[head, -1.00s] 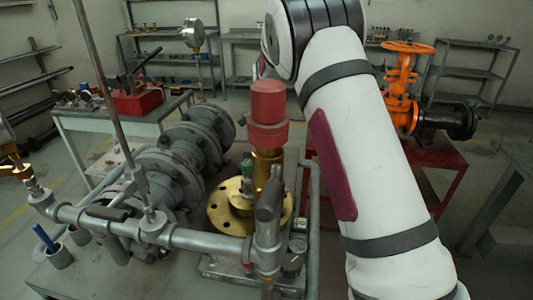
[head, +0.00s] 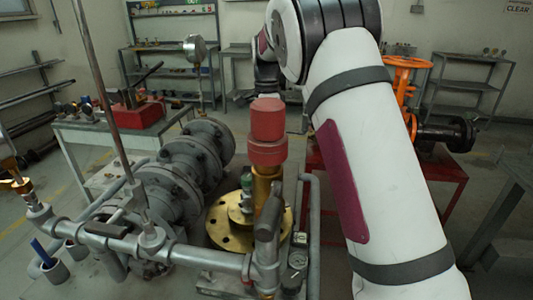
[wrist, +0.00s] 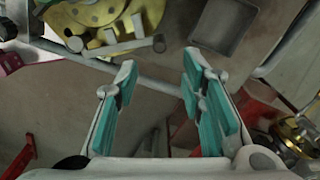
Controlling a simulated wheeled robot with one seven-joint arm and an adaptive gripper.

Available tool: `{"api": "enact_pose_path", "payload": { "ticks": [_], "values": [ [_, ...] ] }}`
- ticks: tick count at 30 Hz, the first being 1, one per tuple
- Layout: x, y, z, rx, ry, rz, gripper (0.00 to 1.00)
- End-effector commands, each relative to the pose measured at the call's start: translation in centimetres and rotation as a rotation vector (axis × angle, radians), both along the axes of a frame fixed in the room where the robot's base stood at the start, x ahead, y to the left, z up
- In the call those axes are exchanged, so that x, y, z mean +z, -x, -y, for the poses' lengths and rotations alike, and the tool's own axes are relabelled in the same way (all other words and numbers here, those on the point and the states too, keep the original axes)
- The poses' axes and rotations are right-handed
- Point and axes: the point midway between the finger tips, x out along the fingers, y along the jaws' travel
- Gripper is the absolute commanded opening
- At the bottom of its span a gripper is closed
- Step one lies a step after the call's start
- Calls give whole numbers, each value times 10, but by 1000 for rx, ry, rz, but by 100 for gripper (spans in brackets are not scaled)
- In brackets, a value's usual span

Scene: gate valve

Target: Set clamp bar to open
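My gripper (wrist: 160,66) shows in the wrist view with its two teal-lined fingers apart and nothing between them. In the head view my arm hides part of the scene and I cannot make out the fingers. No part is plainly marked as the clamp bar, so I cannot tell which it is. A grey upright bar-like handle (head: 268,216) stands on the pipework in front of the brass flange (head: 227,238). A brass flange-like plate (wrist: 88,12) lies at the top left of the wrist view, beyond the fingers.
A red cap (head: 267,122) tops the brass body. The orange valve (head: 402,75) is partly behind my arm. A grey square tray-like thing (wrist: 222,25) shows in the wrist view.

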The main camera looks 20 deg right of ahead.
Motion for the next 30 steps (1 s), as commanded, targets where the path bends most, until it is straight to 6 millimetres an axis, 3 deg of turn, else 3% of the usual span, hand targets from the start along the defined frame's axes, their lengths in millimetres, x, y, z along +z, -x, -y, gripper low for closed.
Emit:
{"api": "enact_pose_path", "payload": {
  "ticks": [6, 23, 26, 30],
  "values": [
    [19, -1, 0, 0, 0, 3, 36],
    [25, 3, 0, 12, -2, 5, 36],
    [40, 16, -1, 61, -10, 19, 36],
    [77, 56, -3, 210, -24, 60, 36]
  ]
}}
